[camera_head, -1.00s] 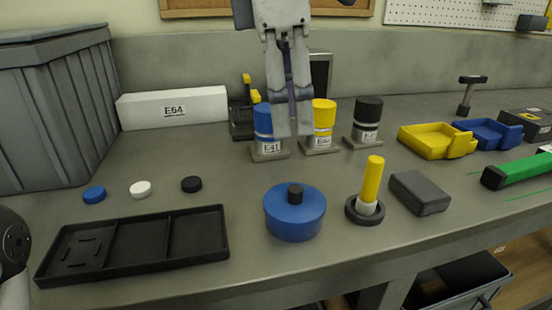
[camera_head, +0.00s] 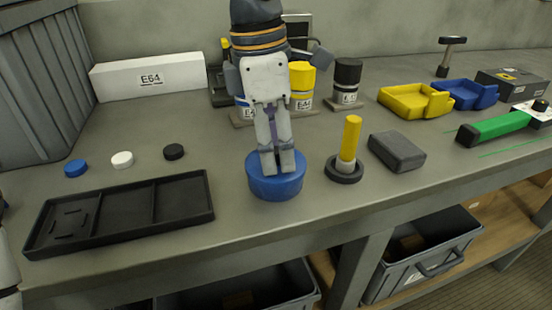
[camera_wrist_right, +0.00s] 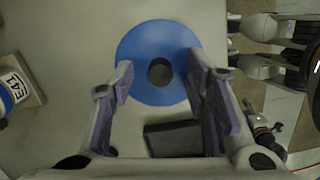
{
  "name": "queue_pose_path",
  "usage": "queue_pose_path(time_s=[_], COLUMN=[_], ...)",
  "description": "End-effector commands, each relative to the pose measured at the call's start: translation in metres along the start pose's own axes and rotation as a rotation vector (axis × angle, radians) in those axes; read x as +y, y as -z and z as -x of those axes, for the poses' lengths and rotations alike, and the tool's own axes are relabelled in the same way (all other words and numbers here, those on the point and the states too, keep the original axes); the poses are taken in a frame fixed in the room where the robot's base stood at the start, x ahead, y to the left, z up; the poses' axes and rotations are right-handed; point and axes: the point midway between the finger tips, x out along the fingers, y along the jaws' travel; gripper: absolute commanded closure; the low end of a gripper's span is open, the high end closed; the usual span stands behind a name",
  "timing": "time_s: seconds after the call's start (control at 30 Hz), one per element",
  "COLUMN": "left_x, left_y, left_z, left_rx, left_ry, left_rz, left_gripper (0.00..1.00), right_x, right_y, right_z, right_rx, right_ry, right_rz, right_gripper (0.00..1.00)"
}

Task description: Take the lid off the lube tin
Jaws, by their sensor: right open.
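The lube tin (camera_head: 275,190) is a round blue tin standing on the bench near its front edge. Its blue lid (camera_wrist_right: 150,40) has a small black knob (camera_wrist_right: 161,72) at the centre, seen in the right wrist view. My right gripper (camera_head: 278,166) points down over the tin from behind and hides the knob in the head view. In the right wrist view its fingers (camera_wrist_right: 160,80) are apart, with the knob showing between their tips. I cannot tell how far above the lid the tips are.
A yellow-handled tool on a black ring base (camera_head: 347,160) stands close right of the tin, with a grey block (camera_head: 397,151) beyond. A black tray (camera_head: 120,215) lies to the left. Labelled bottles (camera_head: 347,82) stand behind. The bench's front edge is near.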

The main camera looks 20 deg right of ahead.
Motion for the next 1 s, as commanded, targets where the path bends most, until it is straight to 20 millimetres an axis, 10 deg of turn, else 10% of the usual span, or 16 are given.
queue_pose_path(time_s=[0.2,0.67,1.0], left_x=[0.0,0.0,0.0], left_y=[0.0,-0.001,0.0], left_z=[0.0,-0.001,0.0], left_rx=[0.0,-0.003,-0.001], left_ry=[0.0,0.0,0.0], left_rz=[0.0,0.0,0.0], left_gripper=[0.6,0.6,0.6], right_x=[0.0,0.001,-0.061], right_y=[0.0,-0.001,-0.01], right_z=[0.0,0.013,0.098], right_rx=[0.0,-0.001,-0.001], right_ry=[0.0,-0.001,-0.006], right_rz=[0.0,-0.001,0.003], right_gripper=[1.0,1.0,1.0])
